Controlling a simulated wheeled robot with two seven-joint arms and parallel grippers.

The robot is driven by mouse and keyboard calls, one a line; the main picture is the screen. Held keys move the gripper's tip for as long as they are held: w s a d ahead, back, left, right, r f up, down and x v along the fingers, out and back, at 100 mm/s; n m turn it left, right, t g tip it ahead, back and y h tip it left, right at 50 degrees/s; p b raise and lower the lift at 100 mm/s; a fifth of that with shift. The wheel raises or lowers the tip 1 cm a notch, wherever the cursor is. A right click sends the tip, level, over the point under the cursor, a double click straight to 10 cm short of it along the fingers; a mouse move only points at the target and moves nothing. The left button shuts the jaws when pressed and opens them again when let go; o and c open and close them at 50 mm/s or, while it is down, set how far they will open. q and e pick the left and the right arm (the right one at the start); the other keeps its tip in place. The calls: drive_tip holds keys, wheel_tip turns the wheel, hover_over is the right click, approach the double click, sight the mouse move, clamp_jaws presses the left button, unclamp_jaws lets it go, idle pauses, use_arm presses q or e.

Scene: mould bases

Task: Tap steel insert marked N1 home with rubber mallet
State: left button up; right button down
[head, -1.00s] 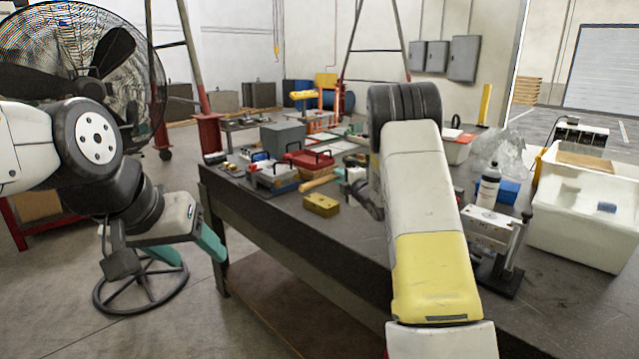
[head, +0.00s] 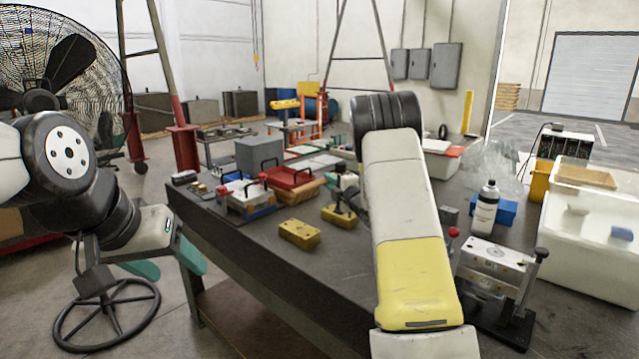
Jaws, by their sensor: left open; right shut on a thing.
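My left gripper (head: 165,266), with teal fingers, is open and empty beside the table's left end. My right arm reaches over the table, and its forearm covers most of the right gripper (head: 346,203). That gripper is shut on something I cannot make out. It is close to a yellow block (head: 338,217) on the table. A second yellow block (head: 299,234) lies left of it, with dark holes in its top. I cannot pick out the insert marked N1 or the rubber mallet.
The dark table (head: 275,262) holds a red bin (head: 290,178), a grey box (head: 258,155), a white bottle (head: 485,208) and a metal fixture (head: 495,262). A white tub (head: 590,235) stands at the right. The table's front left is clear. A fan (head: 60,75) stands at left.

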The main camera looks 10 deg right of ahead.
wheel_tip(320, 180, down, 5)
drive_tip(key=shift+w+d, duration=0.15)
idle(0.6)
wheel_tip(320, 180, down, 5)
drive_tip(key=shift+r, duration=0.2)
drive_tip(key=shift+f, duration=0.55)
drive_tip(key=shift+r, duration=2.5)
